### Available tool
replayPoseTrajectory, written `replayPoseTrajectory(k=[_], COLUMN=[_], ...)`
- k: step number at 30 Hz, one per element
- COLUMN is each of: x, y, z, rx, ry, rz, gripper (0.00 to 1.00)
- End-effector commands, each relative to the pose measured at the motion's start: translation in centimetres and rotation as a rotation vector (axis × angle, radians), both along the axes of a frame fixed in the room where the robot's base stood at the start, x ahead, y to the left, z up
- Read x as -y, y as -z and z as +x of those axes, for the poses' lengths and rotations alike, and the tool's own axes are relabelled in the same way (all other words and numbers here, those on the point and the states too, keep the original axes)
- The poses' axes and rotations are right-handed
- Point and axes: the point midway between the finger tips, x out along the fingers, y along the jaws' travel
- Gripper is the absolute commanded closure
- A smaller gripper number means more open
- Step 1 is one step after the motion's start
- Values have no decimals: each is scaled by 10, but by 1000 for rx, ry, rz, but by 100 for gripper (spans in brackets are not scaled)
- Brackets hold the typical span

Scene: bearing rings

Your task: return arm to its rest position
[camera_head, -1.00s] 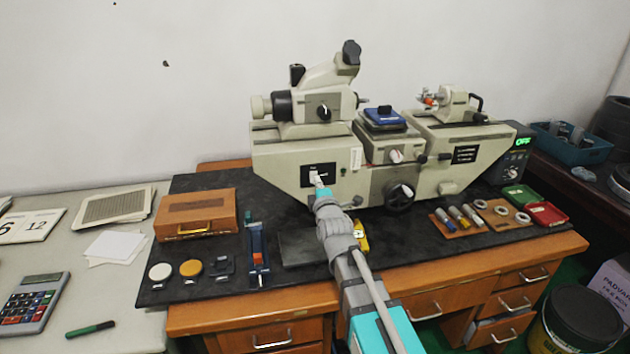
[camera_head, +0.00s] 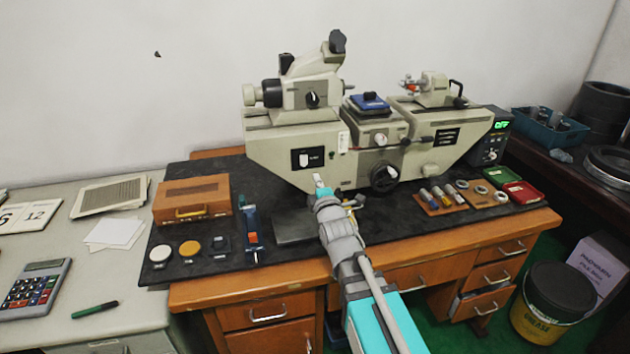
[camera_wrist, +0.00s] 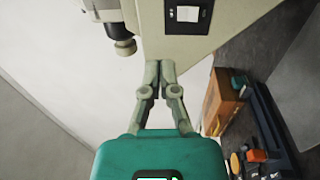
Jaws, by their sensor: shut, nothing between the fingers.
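My arm reaches up from the bottom of the head view. My gripper (camera_head: 320,182) is in front of the lower left part of the beige measuring machine (camera_head: 270,148), near its black switch plate (camera_head: 308,158). In the wrist view my gripper (camera_wrist: 159,66) has its two fingertips together, with nothing between them. The machine's beige underside (camera_wrist: 170,40) and the switch plate (camera_wrist: 187,14) show beyond the fingertips. A gap seems to lie between fingertips and machine, but its size is hard to tell. The machine's display (camera_head: 501,125) reads OFF.
A wooden box (camera_head: 192,200) and a blue stand (camera_head: 251,222) are left of my arm on the black mat (camera_head: 215,266). Several rings and cylinders lie on a wooden board (camera_head: 440,207) to the right, near green (camera_head: 500,176) and red (camera_head: 522,192) trays.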

Motion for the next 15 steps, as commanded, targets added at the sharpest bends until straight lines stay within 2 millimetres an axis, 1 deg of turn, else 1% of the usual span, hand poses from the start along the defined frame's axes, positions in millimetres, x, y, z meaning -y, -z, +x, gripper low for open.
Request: replayPoseTrajectory(k=[8,11,15], x=[-3,0,8], y=[0,2,11], z=[-1,0,1], rx=[0,-19,-95], ry=[-3,0,12], rz=[1,10,48], gripper=[100,100,100])
